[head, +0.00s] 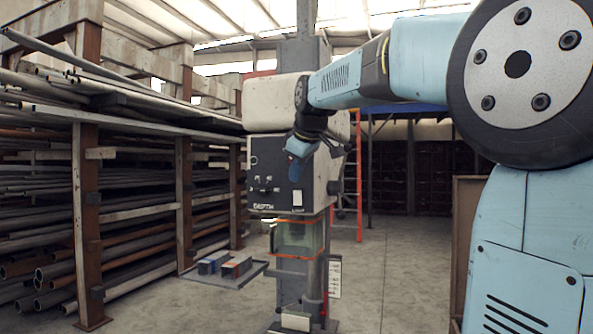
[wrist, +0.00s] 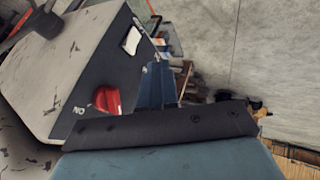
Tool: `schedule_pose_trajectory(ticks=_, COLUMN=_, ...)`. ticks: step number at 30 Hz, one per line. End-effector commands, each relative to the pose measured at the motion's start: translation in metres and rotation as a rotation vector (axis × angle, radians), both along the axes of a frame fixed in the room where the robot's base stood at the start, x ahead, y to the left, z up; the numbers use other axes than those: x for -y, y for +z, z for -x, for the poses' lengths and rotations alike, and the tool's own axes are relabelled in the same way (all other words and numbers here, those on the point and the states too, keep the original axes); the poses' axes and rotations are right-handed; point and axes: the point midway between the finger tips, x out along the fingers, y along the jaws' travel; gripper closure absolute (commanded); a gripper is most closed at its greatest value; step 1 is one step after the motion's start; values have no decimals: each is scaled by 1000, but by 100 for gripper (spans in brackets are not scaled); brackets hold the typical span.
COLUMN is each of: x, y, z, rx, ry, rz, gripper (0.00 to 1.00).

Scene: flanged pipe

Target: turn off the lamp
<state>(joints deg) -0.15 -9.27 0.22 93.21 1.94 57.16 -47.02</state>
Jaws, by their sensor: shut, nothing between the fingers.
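A drill-press-like machine (head: 264,160) stands ahead with a dark front panel. A small white switch (head: 297,198) sits low on the panel's right, above a small label that I cannot read surely. The white switch also shows in the wrist view (wrist: 131,40). My gripper (head: 296,148) is shut and empty in front of the upper right of the panel. In the wrist view its blue fingers (wrist: 156,72) appear beside the red knob; contact cannot be told. No lamp is clearly visible.
A clear guard (head: 298,238) hangs below the panel. A side tray (head: 212,279) holds blue and orange boxes. Pipe racks (head: 85,215) fill the left side. A red ladder (head: 358,180) stands behind on the right. The floor (head: 400,265) right of the machine is clear.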

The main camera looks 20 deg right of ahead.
Motion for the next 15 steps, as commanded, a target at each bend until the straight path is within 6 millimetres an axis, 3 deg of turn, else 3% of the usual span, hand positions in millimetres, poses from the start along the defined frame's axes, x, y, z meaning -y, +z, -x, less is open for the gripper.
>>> schedule_pose_trajectory(ticks=12, x=-2, y=-58, z=-46, rx=-3, ry=-1, rz=-1, gripper=100)
schedule_pose_trajectory(ticks=15, x=8, y=-53, z=-59, rx=-1, ry=-3, rz=-1, gripper=100)
